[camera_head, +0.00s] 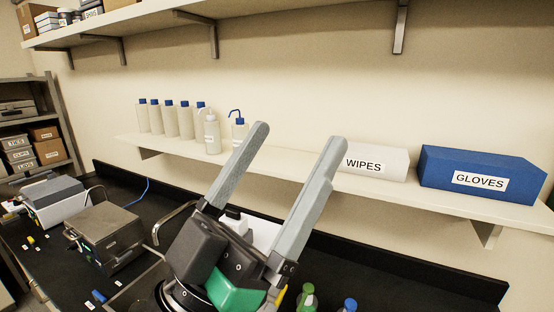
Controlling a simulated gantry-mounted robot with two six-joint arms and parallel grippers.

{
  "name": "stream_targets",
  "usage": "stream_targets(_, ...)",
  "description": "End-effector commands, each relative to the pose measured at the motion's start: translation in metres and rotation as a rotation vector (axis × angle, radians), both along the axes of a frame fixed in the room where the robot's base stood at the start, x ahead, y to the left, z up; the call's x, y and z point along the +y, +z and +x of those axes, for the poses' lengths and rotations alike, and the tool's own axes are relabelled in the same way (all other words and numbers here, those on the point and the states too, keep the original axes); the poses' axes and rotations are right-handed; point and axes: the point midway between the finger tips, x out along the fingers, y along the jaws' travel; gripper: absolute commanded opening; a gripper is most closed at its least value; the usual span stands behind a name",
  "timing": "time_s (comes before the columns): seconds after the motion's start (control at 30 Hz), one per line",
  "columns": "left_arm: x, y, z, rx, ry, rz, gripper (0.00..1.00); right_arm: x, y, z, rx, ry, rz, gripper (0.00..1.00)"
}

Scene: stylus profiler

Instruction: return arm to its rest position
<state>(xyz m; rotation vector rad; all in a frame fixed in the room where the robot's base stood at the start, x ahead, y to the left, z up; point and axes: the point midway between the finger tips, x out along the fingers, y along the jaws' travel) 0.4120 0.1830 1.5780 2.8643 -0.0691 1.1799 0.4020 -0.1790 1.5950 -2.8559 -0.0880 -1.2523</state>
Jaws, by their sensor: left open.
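My left gripper (293,136) is in the middle foreground of the head view, pointing up with its two long grey fingers spread wide apart. Nothing is between the fingers. It stands above the black bench, in front of the wall shelf, and hides part of the bench and of a white object (262,232) behind it. My right gripper is not in view. The stylus profiler cannot be made out for certain in this view.
A white shelf (470,207) holds several blue-capped bottles (171,121), a wipes box (376,162) and a blue gloves box (480,175). Grey instruments (105,236) stand on the black bench (400,272) at left. Green-capped (307,297) and blue-capped (349,304) items are near the bottom edge.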

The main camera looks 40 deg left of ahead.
Motion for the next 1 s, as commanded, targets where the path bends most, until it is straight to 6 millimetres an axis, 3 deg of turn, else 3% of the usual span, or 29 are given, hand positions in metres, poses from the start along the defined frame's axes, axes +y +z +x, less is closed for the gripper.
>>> stream_targets(0.1, -0.003, 0.018, -0.011, -0.049, -0.003, 0.025, 1.00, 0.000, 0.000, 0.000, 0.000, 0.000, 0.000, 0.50)
stream_targets(0.33, -0.003, 0.019, -0.011, -0.048, -0.003, 0.025, 1.00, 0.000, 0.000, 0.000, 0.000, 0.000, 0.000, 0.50)
stream_targets(0.47, -0.003, 0.034, -0.010, -0.048, -0.003, 0.024, 1.00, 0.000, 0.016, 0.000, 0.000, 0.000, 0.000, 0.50)
stream_targets(0.57, -0.003, 0.065, -0.010, -0.047, -0.003, 0.024, 1.00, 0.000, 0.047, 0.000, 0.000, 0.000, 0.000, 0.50)
stream_targets(0.9, -0.003, 0.226, -0.010, -0.047, -0.003, 0.024, 1.00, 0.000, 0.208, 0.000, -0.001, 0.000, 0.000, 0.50)
stream_targets(1.0, -0.003, 0.251, -0.010, -0.047, -0.003, 0.024, 1.00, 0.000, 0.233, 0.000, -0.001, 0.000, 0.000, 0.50)
